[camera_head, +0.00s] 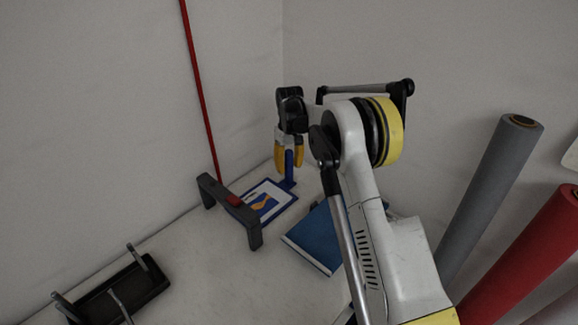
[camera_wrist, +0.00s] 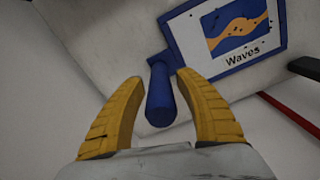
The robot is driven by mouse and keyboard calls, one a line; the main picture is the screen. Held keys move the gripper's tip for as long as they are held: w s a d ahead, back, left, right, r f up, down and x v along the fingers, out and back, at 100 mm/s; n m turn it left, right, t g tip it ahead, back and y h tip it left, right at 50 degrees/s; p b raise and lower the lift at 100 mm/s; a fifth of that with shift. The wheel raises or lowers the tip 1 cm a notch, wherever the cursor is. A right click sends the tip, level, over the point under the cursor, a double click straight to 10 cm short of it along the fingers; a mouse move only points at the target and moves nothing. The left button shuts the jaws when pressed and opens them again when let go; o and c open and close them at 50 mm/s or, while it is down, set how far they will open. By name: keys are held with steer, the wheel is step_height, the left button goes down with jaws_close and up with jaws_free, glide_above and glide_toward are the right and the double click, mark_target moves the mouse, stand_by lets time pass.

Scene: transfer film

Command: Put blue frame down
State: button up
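The blue frame (camera_head: 284,206) lies on the pale surface near the back corner, with a white panel and an orange-and-blue wave print. Its blue handle (camera_head: 289,166) rises upright at its right end. In the wrist view the frame (camera_wrist: 283,30) shows the word "Waves", and the handle (camera_wrist: 160,96) points toward the camera. My gripper (camera_head: 289,168) is directly above the frame at the handle. In the wrist view its yellow fingers (camera_wrist: 160,80) are spread on either side of the handle, with gaps showing on both sides. Finger contact is not visible.
A dark stand with a red pole (camera_head: 211,130) is just left of the frame. A blue flat book-like item (camera_head: 318,238) lies to the right, partly behind my arm. A black tray-like object (camera_head: 115,290) is at lower left. Grey (camera_head: 490,190) and red (camera_head: 540,250) rolls lean at right.

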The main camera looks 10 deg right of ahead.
steer(key=shift+r, duration=0.1)
step_height(320, 180, up, 12)
steer(key=shift+r+p, duration=0.15)
steer(key=shift+p, duration=1)
steer(key=s+r+m+t, duration=0.2)
steer(key=s+r+t, duration=0.2)
steer(key=s+r, duration=1.3)
steer(key=s+f+t, duration=0.1)
steer(key=s+f, duration=0.3)
steer(key=s, duration=0.7)
steer(key=s+f+m+t, duration=0.1)
steer(key=s+f, duration=0.3)
steer(key=s, duration=0.8)
steer(key=shift+t, duration=0.7)
steer(key=shift+f, duration=0.1)
